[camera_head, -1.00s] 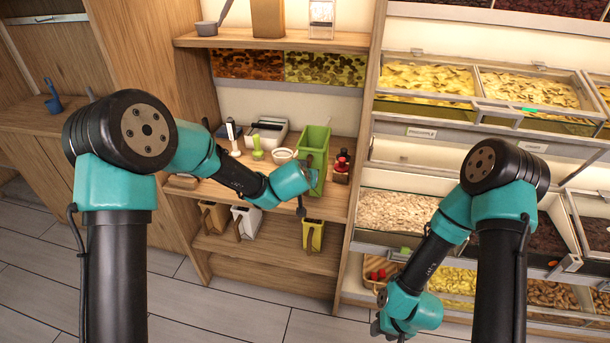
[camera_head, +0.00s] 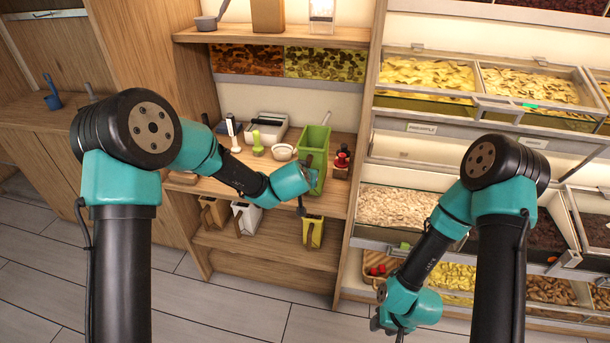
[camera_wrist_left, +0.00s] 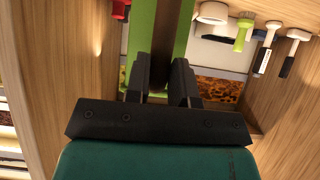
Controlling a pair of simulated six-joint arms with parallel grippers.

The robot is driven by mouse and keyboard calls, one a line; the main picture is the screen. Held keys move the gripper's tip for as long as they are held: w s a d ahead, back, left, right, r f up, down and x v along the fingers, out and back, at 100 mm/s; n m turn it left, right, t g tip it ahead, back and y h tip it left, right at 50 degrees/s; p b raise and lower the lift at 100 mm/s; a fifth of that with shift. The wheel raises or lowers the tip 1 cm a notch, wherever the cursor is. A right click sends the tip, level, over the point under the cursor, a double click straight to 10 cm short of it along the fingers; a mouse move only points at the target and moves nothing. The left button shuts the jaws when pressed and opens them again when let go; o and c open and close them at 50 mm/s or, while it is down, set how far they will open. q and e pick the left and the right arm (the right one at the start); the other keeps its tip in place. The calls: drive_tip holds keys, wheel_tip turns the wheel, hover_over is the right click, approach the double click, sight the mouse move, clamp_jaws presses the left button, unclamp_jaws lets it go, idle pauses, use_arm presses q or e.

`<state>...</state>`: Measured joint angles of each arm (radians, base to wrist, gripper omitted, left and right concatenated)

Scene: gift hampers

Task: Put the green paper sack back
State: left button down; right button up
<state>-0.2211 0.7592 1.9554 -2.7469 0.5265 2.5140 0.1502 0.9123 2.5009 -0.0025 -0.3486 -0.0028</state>
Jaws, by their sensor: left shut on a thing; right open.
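The green paper sack (camera_head: 316,146) stands upright at the right end of the middle shelf, open at the top. My left gripper (camera_wrist_left: 163,78) is shut on it, its fingers on either side of a brown strip on the sack's near side. In the left wrist view the green sack (camera_wrist_left: 143,35) fills the space beyond the fingers. In the head view my left wrist hides part of the sack's front. My right gripper (camera_head: 392,328) is low at the bottom edge, open, pointing down in front of the nut bins, its fingertips barely visible.
Right of the sack is a dark and red item (camera_head: 342,160); left are a white bowl (camera_head: 283,152), a green-handled tool (camera_head: 257,143) and other tools. The shelf below holds white (camera_head: 247,218) and yellow (camera_head: 313,231) containers. A shelf divider (camera_head: 360,150) stands at right.

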use_arm(q)
drive_tip(key=shift+f, duration=0.65)
idle(1.2)
unclamp_jaws()
idle(0.8)
drive_tip(key=shift+s, duration=0.15)
idle(0.7)
drive_tip(key=v, duration=0.8)
drive_tip(key=shift+s+r, duration=0.25)
drive_tip(key=shift+r, duration=0.05)
idle(1.3)
drive_tip(key=v, duration=1.7)
drive_tip(key=shift+r, duration=0.15)
